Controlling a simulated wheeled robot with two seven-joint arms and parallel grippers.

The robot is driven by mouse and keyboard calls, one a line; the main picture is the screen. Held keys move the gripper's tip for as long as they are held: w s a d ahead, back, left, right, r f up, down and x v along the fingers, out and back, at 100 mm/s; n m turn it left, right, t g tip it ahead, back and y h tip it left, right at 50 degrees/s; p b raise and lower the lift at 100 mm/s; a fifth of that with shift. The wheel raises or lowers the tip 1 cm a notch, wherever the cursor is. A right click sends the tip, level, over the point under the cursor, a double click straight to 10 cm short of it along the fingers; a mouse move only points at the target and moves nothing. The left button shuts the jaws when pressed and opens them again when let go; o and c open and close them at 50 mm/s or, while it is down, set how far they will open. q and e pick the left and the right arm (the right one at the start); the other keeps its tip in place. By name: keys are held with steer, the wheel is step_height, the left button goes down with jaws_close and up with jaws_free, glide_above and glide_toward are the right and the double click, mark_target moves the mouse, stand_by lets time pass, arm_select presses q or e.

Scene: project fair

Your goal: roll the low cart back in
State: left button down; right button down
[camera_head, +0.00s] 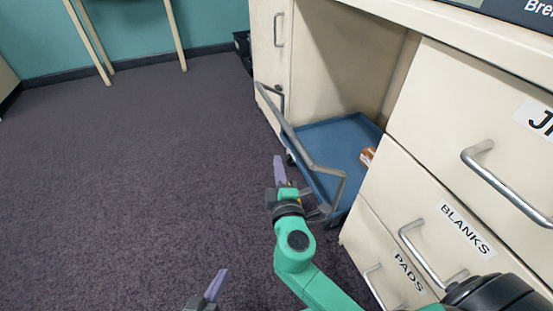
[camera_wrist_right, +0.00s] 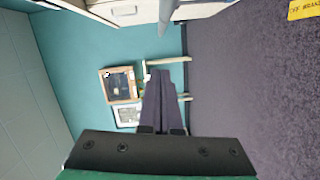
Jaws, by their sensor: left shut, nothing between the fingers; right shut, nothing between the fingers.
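The low cart (camera_head: 338,139) is a blue tray on small wheels with a grey tube handle (camera_head: 296,137) along its left side. It stands in the open bay under the counter, its handle side sticking out past the cabinet fronts. A small brown object (camera_head: 367,156) lies in the tray. My right gripper (camera_head: 279,168) is shut and empty, just left of the handle; I cannot tell if it touches. Its purple fingers (camera_wrist_right: 160,97) lie together in the right wrist view, where the cart does not show. My left gripper (camera_head: 219,283) is shut and empty, low over the floor.
Drawers labelled BLANKS (camera_head: 467,229) and PADS (camera_head: 409,271), with bar handles, stand right of the bay. A cabinet door (camera_head: 270,45) is at its left. The dark carpet (camera_head: 130,170) on the left is clear. Table legs (camera_head: 175,35) stand by the teal wall.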

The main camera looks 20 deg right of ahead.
steer(key=w+d+f+b, duration=0.1)
steer(key=w+d, duration=0.4)
steer(key=w, duration=0.3)
steer(key=shift+d+f, duration=0.15)
steer(key=shift+d, duration=0.1)
steer(key=shift+d, duration=0.1)
steer(key=d, duration=0.9)
steer(key=shift+w, duration=0.25)
steer(key=shift+d, duration=0.15)
